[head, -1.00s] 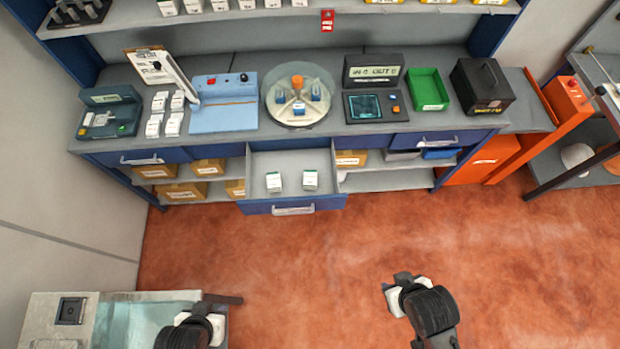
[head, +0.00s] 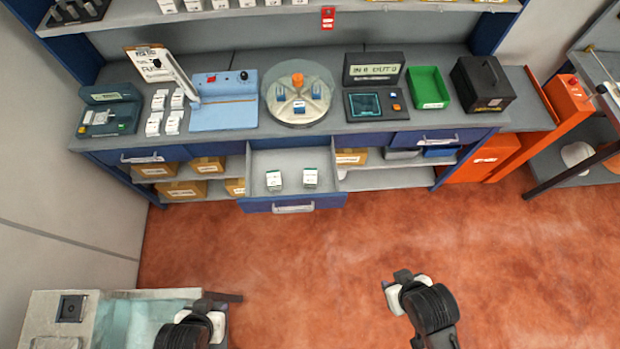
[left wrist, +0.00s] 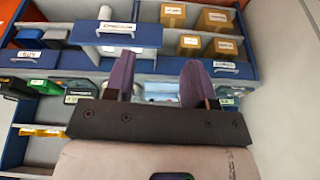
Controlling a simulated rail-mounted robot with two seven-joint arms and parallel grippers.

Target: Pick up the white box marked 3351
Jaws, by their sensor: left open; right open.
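Two white boxes stand apart in the open drawer (head: 258,161), a left one (head: 274,181) and a right one (head: 310,178). More small white boxes (head: 157,115) stand on the counter at the left, and others line the upper shelf. The print is too small to read, so I cannot tell which is marked 3351. My left gripper (head: 212,318) is low at the left, far from the boxes. Its two purple fingers are apart with nothing between them in the left wrist view (left wrist: 159,78). My right gripper (head: 392,285) is over the floor, open, well clear of the drawer.
The counter holds a blue device (head: 222,108), a round carousel (head: 299,112), a screen unit (head: 374,103), a green tray (head: 428,88) and a black case (head: 482,85). Cartons (head: 207,165) fill shelves below. A basin (head: 130,312) stands lower left. The floor before the drawer is clear.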

